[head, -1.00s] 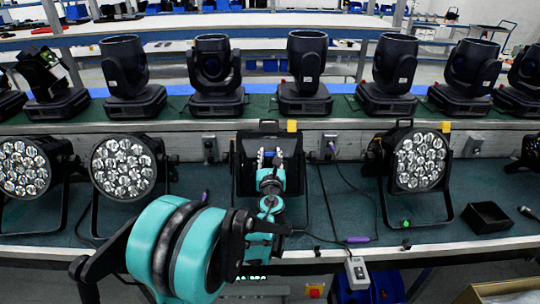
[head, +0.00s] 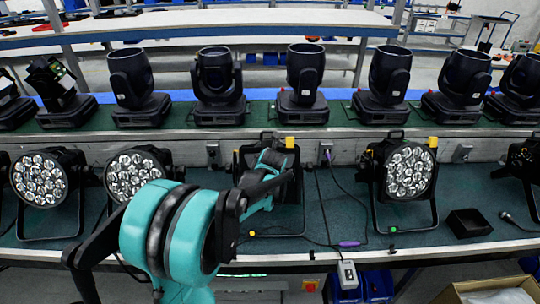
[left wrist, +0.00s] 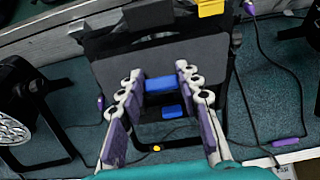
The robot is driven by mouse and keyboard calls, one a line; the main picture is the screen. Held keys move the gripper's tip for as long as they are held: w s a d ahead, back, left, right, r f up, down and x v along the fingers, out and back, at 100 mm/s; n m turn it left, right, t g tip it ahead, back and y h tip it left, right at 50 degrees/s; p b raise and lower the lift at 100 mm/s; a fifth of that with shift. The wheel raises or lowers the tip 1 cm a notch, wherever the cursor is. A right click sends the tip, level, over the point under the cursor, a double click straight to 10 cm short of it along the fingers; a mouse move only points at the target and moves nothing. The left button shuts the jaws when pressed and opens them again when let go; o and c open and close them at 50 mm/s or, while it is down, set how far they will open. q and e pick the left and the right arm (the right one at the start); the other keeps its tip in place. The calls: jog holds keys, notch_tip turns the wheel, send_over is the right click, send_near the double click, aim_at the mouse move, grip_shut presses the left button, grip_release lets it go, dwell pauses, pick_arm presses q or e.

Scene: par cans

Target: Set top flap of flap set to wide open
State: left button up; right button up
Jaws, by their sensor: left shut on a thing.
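The flap set is a black fixture on the bench in the middle of the head view, largely behind my left arm. Its yellow tab (head: 290,142) shows at the top. In the left wrist view a broad dark grey flap panel (left wrist: 113,72) faces me, with a black piece above it and a yellow tab (left wrist: 210,7) at its upper right. My left gripper (left wrist: 156,86) has its fingers on either side of a blue piece (left wrist: 160,83) at the panel's lower edge and is shut on it. I cannot tell which flap the blue piece belongs to. My right gripper is not in view.
Par cans stand left (head: 131,174) and right (head: 408,171) of the flap set. Moving-head lights line the shelf behind. A black open box (head: 468,222) is at the right. A cable with a purple plug (head: 350,244) lies right of the set.

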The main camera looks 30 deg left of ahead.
pick_arm(q)
jog(key=r+g+h+p, duration=0.1)
jog(key=p, duration=0.1)
jog(key=w+r+g+h+p, duration=0.1)
jog(key=g, duration=0.1)
jog(key=a+r+g+h+p, duration=0.1)
jog(key=p, duration=0.1)
jog(key=shift+w+r+g+p, duration=0.1)
jog(key=shift+w+g+p, duration=0.25)
jog(key=shift+g, duration=0.05)
jog(key=g+p, duration=0.1)
jog(key=w+a+r+g+h+p, duration=0.1)
jog(key=g+p, duration=0.1)
jog(key=shift+w+h, duration=0.15)
jog(key=shift+h, duration=0.15)
jog(key=shift+w+a+g+h+p, duration=0.25)
jog(key=shift+w+g+h+p, duration=0.4)
jog(key=shift+g+p, duration=0.45)
jog(key=shift+s, duration=0.1)
jog(key=o, duration=1.2)
jog(key=shift+c, duration=0.2)
jog(key=shift+r, duration=0.1)
notch_tip(320, 180, up, 7)
jog(key=w, duration=0.1)
jog(key=shift+a, duration=0.35)
